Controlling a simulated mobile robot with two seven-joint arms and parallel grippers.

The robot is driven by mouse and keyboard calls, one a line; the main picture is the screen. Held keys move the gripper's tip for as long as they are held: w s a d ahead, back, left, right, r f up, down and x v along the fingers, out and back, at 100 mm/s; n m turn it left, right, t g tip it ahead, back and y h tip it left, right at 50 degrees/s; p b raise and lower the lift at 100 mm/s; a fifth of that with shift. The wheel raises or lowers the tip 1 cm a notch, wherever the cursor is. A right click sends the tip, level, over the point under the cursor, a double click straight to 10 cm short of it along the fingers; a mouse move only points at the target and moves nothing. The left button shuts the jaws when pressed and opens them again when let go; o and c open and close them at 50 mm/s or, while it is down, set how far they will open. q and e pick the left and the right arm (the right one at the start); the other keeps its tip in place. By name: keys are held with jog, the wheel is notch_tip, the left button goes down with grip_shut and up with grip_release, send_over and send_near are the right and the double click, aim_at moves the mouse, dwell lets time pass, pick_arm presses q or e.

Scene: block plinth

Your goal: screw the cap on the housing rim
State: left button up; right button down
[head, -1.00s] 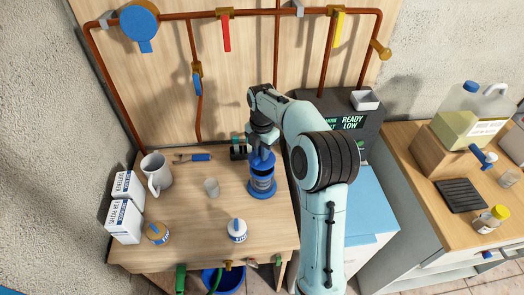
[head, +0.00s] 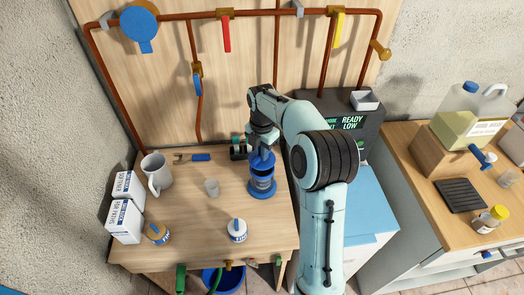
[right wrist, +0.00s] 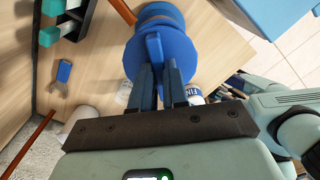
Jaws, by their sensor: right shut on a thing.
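The housing (head: 262,184) is a blue, partly see-through cylinder with a wide blue foot, upright on the wooden table. The blue cap (head: 261,157) is at its top, largely under my right gripper (head: 262,148). In the right wrist view my right gripper (right wrist: 158,76) is shut on the raised fin of the cap (right wrist: 182,56), one finger on each side. The housing (right wrist: 160,14) shows behind the cap there. The cap hides the rim, so I cannot tell how far it is seated or threaded. My left gripper is not in view.
The table (head: 190,220) also holds a mug (head: 157,172), a small cup (head: 211,187), two small tubs (head: 237,230), white boxes (head: 125,221) and a blue-handled tool (head: 200,157). Pipes with valves line the back panel. A dark READY LOW machine (head: 350,123) stands at right.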

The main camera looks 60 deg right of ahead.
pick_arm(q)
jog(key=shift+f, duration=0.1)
pick_arm(e)
jog(key=shift+f, duration=0.15)
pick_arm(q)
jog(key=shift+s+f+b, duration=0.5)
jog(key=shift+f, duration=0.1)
pick_arm(e)
jog(key=shift+f, duration=0.95)
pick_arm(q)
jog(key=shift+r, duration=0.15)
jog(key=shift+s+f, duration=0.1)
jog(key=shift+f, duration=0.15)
pick_arm(e)
jog(key=shift+f, duration=0.45)
jog(key=c, duration=0.6)
grip_release()
jog(key=shift+r, duration=0.1)
